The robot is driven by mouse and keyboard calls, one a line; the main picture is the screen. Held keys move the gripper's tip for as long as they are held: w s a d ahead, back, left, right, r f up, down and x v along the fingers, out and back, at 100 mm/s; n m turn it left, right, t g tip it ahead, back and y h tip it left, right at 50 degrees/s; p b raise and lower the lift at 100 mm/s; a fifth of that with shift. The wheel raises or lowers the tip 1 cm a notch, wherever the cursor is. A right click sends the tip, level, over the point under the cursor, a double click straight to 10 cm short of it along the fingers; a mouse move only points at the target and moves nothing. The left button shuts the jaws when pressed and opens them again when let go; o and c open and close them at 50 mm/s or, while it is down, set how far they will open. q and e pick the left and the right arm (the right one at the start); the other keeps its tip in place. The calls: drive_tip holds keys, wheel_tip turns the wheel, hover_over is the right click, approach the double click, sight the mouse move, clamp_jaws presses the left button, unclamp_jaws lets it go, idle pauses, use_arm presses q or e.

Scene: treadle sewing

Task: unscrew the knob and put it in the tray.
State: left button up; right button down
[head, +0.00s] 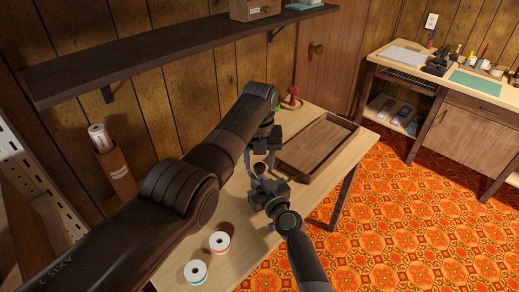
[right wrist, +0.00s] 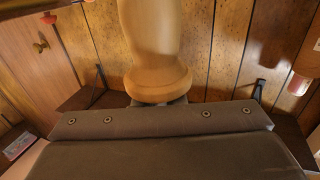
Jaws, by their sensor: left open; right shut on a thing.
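A pale turned wooden piece (right wrist: 158,50) with a flared lower end rises from my right gripper in the right wrist view. Its top is cut off by the frame. My right gripper (head: 262,178), in from below in the head view, is shut on this piece. A small dark rounded thing (head: 259,168), perhaps the knob, shows just above the right jaws. My left gripper (head: 261,158) points down over it, open; I cannot tell whether its fingers touch it. The brown wooden tray (head: 342,126) lies on the table to the right and looks empty.
A red pincushion (head: 293,92) on a stand is behind the tray. Two thread spools (head: 219,242) (head: 196,272) stand at the table's front. A dark shelf (head: 170,55) runs along the wall above. Bare tabletop (head: 240,225) shows around the spools. A side bench (head: 460,82) stands far right.

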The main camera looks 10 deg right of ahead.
use_arm(q)
drive_tip(key=shift+f, duration=0.55)
